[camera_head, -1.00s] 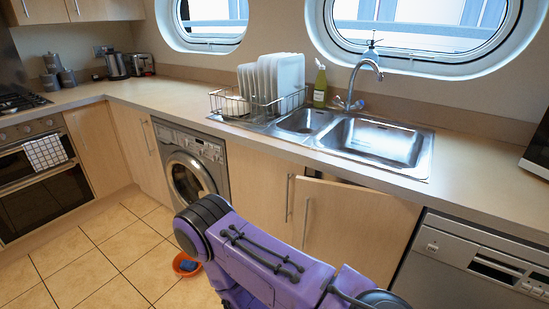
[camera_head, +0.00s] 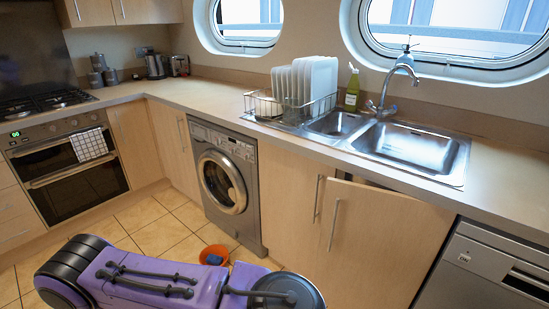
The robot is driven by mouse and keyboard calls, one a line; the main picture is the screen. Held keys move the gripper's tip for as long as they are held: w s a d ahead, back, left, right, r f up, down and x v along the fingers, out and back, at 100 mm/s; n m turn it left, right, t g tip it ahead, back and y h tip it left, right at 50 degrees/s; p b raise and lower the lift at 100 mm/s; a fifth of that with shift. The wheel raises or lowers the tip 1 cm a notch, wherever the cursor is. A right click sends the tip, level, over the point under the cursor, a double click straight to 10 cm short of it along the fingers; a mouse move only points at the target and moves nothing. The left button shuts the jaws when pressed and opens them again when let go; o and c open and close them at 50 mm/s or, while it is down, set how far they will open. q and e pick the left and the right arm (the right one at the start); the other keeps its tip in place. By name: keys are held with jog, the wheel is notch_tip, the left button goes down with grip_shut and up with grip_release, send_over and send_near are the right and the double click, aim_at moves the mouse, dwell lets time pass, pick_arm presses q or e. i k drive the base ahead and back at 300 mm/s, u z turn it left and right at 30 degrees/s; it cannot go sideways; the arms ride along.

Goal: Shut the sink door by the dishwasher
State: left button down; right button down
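The sink door (camera_head: 378,243) is the light wood cabinet door under the sink, beside the dishwasher (camera_head: 491,268). It stands slightly ajar, with a dark gap along its top edge and its upright metal handle (camera_head: 334,225) at its left side. The dishwasher is silver and partly cut off at the right edge. A purple and black arm of mine crosses the lower left of the head view, in front of the cabinets. No gripper shows in the view, and the arm's far end is cut off.
The neighbouring wood door (camera_head: 292,200) looks shut. A washing machine (camera_head: 228,182) stands to its left. An orange bowl (camera_head: 214,254) with something blue in it lies on the tiled floor (camera_head: 160,232). The sink (camera_head: 415,148) and dish rack (camera_head: 290,109) are on the counter above.

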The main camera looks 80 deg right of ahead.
aim_at(376, 247)
jog(key=i, duration=0.4)
jog(key=z, duration=2.9)
